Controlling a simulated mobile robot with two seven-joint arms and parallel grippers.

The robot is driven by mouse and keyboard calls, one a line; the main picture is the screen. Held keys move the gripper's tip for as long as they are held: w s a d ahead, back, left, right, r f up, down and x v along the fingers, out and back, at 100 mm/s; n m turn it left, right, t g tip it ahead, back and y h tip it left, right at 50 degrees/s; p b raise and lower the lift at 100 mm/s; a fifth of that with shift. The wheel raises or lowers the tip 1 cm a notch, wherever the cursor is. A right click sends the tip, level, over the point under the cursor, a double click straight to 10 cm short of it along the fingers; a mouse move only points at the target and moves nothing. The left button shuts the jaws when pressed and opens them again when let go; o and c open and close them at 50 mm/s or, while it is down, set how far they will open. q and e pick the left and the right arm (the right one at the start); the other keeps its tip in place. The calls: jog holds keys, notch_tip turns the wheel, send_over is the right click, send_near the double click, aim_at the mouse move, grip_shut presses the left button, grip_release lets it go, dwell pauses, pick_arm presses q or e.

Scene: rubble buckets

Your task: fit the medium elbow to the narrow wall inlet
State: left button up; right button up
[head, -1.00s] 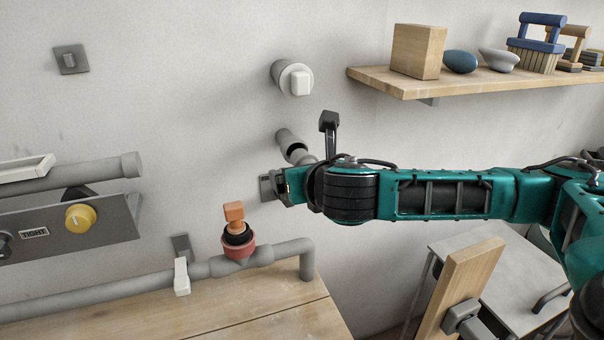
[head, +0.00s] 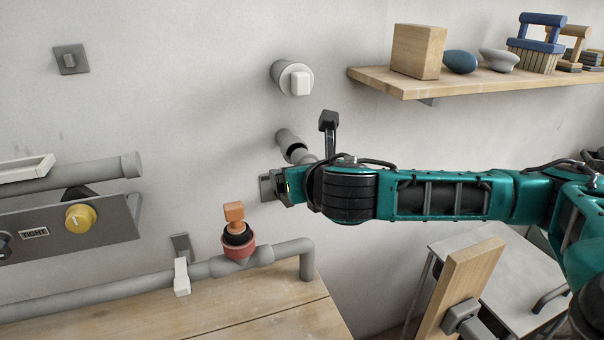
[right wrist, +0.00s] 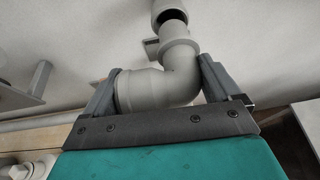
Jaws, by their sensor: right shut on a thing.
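The grey medium elbow (right wrist: 160,88) is between the two fingers of my right gripper (right wrist: 158,72), which is shut on it. Its narrower end points up in the right wrist view toward the round wall inlet (right wrist: 168,10), whose dark opening partly shows. The end overlaps the inlet's lower edge; I cannot tell whether it is inside or just in front. In the head view the inlet (head: 287,138) is a grey stub on the wall, with part of the elbow (head: 303,156) just below it. My right gripper (head: 282,186) is mostly hidden by its wrist. My left gripper is not in view.
A wall fitting with a white block (head: 296,80) is above the inlet. A wooden shelf (head: 480,78) is at upper right. A pipe with an orange-topped valve (head: 236,236) runs along the wooden bench (head: 220,312). A panel with a yellow knob (head: 80,217) is at left.

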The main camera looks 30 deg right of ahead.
jog(key=shift+w, duration=0.1)
jog(key=shift+w+d, duration=0.15)
jog(key=shift+w, duration=0.55)
jog(key=shift+w+d, duration=0.15)
jog(key=shift+w, duration=0.5)
jog(key=shift+w, duration=0.2)
dwell(0.3)
jog(key=shift+w+d, duration=0.2)
jog(key=shift+w, duration=0.5)
jog(key=o, duration=1.4)
jog(key=shift+c, duration=0.2)
